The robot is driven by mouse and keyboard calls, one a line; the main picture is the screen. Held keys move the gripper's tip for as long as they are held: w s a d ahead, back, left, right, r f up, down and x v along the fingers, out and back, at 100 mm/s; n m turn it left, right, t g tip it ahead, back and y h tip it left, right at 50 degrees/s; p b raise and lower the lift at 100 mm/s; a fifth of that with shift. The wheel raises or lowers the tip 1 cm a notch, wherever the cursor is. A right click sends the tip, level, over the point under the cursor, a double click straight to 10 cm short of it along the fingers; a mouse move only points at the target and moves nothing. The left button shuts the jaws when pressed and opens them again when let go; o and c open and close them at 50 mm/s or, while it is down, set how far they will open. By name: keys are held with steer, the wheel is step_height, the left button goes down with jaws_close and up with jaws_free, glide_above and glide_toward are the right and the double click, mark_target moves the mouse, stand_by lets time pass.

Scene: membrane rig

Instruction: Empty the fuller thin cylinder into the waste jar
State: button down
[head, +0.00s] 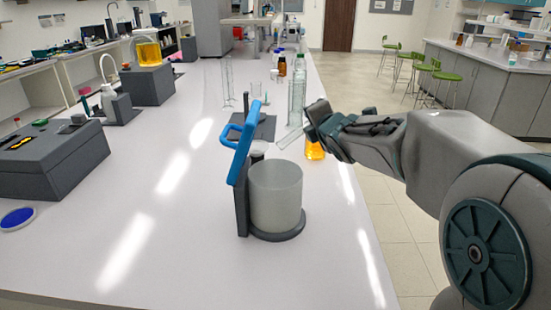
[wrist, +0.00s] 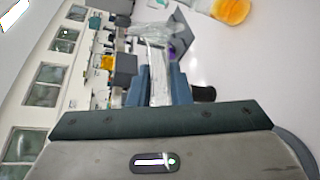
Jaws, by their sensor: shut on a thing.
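My gripper (head: 312,122) is shut on a clear thin cylinder (head: 291,138), which is tilted, its free end lower and to the left. In the wrist view the held cylinder (wrist: 158,62) runs away from the jaws. I cannot make out liquid in it.
A blue lever handle (head: 242,142) on a dark upright rises at the jar's left. A tall clear bottle (head: 297,98) and brown bottle (head: 282,65) are farther back.

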steer(key=shift+w+f+m+g+p, duration=0.15)
steer(key=shift+f+m+g+p, duration=0.6)
steer(key=shift+p, duration=2.2)
steer(key=shift+s+a+f+m+g+y+p, duration=0.2)
steer(key=shift+f+m+g+y+p, duration=1)
steer(key=shift+f+p, duration=1.35)
steer(key=shift+s+a+f+m+g+y+p, duration=0.25)
steer(key=shift+f+m+g+y+p, duration=0.55)
steer(key=shift+f+m+p, duration=1.65)
steer(key=shift+s+a+f+m+g+y+p, duration=0.1)
steer(key=shift+s+f+m+g+y+p, duration=0.3)
steer(key=shift+f+g+y+p, duration=2.05)
steer(key=t+h, duration=0.1)
steer(key=r+t+p, duration=0.1)
steer(key=t+h+p, duration=0.1)
steer(key=shift+w+d+r+m+h, duration=0.2)
steer(key=shift+r+m+h, duration=0.1)
steer(key=shift+h, duration=0.05)
steer(key=shift+f+m+b, duration=0.1)
steer(key=shift+m+b, duration=0.2)
